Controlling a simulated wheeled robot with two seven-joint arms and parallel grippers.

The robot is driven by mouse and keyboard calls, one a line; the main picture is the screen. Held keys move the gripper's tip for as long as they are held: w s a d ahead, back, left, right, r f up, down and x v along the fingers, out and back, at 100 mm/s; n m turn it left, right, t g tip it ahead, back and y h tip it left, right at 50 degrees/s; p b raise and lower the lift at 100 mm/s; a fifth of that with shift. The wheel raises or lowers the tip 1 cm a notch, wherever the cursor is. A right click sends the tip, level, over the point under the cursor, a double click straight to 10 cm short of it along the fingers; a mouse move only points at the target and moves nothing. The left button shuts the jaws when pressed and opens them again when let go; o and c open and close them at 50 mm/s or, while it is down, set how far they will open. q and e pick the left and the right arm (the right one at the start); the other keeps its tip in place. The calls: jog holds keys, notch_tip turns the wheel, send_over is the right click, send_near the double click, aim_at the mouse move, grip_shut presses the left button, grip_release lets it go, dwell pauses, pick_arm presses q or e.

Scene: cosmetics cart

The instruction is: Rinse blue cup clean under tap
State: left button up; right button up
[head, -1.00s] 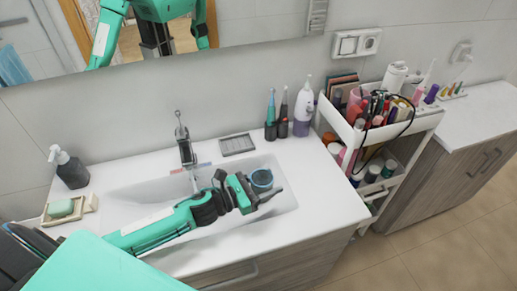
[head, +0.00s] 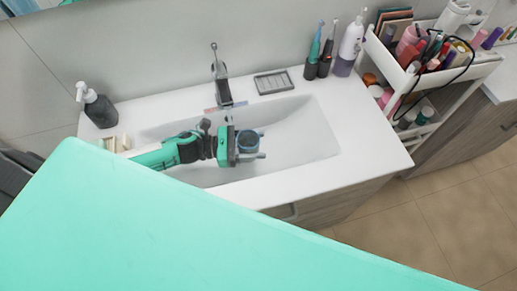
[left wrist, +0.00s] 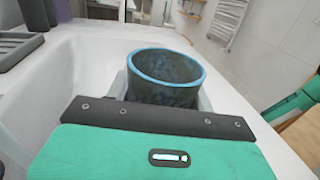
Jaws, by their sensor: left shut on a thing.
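The blue cup (head: 248,139) is held over the sink basin, right of and nearer than the tap (head: 220,75). My left gripper (head: 255,147) is shut on it, with a finger on each side. A thin pale streak, seemingly running water, shows below the spout, left of the cup; I cannot tell that it reaches the cup. In the left wrist view the cup (left wrist: 165,88) has a bright blue rim, its mouth upward, and a dark, blotchy inside and wall. Its lower part is hidden by the gripper. My right gripper is out of view.
The white sink (head: 312,128) has free basin room right of the cup. A soap dispenser (head: 98,106) stands at left. A grey soap tray (head: 274,82), toothbrushes and a bottle (head: 350,45) stand behind. A loaded cart (head: 440,75) is at right.

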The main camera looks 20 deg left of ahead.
aim_at(248, 140)
pick_arm(q)
jog(key=w+a+f+b, duration=0.1)
jog(key=w+a+f, duration=0.1)
jog(key=a, duration=0.1)
jog(key=shift+f+b, duration=0.1)
jog(key=shift+b, duration=0.25)
jog(key=shift+w+a+f, duration=0.15)
jog(key=shift+w+a, duration=0.05)
jog(key=shift+w+a+f+b, duration=0.15)
jog(key=shift+w+a+b, duration=0.15)
jog(key=shift+a+b, duration=0.05)
jog(key=shift+w, duration=0.1)
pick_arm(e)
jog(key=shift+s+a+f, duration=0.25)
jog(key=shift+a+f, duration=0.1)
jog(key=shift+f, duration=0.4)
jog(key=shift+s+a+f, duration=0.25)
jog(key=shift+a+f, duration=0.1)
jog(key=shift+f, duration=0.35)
